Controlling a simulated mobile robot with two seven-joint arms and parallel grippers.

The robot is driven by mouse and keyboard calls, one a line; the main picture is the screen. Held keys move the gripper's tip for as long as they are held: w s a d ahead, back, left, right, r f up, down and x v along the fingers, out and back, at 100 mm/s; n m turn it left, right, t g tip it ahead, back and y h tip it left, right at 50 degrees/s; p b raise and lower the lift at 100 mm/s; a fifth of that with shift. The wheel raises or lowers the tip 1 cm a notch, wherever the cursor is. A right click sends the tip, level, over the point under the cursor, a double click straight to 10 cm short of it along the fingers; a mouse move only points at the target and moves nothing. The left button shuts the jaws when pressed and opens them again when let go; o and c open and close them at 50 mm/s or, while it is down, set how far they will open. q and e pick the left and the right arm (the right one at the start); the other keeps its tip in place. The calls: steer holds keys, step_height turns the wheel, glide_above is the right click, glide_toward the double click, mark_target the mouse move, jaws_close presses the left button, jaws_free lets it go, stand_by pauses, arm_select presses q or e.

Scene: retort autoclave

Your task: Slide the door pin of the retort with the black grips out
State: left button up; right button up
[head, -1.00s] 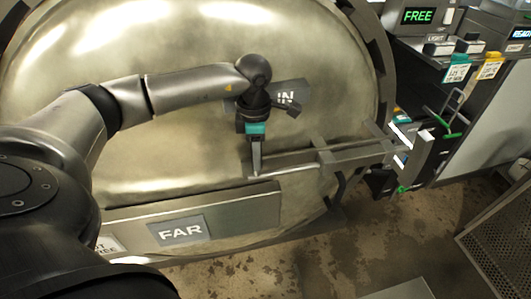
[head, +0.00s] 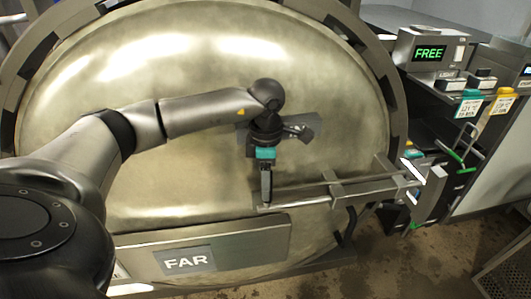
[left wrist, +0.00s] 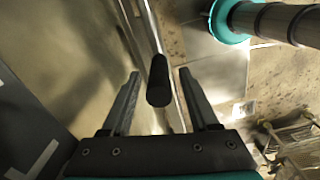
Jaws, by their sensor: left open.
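The retort's round metal door (head: 120,90) fills the left and middle of the head view, with a plate marked FAR (head: 187,262) low on it. A straight metal bar assembly (head: 335,190), seemingly the door pin and its guide, runs across the door's lower right. My left gripper (head: 266,198) points down at the bar's left end. In the left wrist view a black cylindrical grip (left wrist: 158,82) lies between the left gripper's open fingers (left wrist: 160,95), with gaps on both sides. In the head view the fingers hide the grip. My right gripper is not identifiable.
A control box lit FREE (head: 430,53) stands at the right, with teal (head: 466,107) and yellow tags below. A green-gripped handle (head: 460,160) sticks out beneath them. A perforated metal basket (head: 505,275) is at the lower right, with bare floor (head: 420,265) left of it.

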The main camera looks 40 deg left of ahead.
arm_select(q)
step_height(320, 180, up, 13)
steer(key=shift+r+b, duration=0.1)
steer(key=shift+b, duration=0.3)
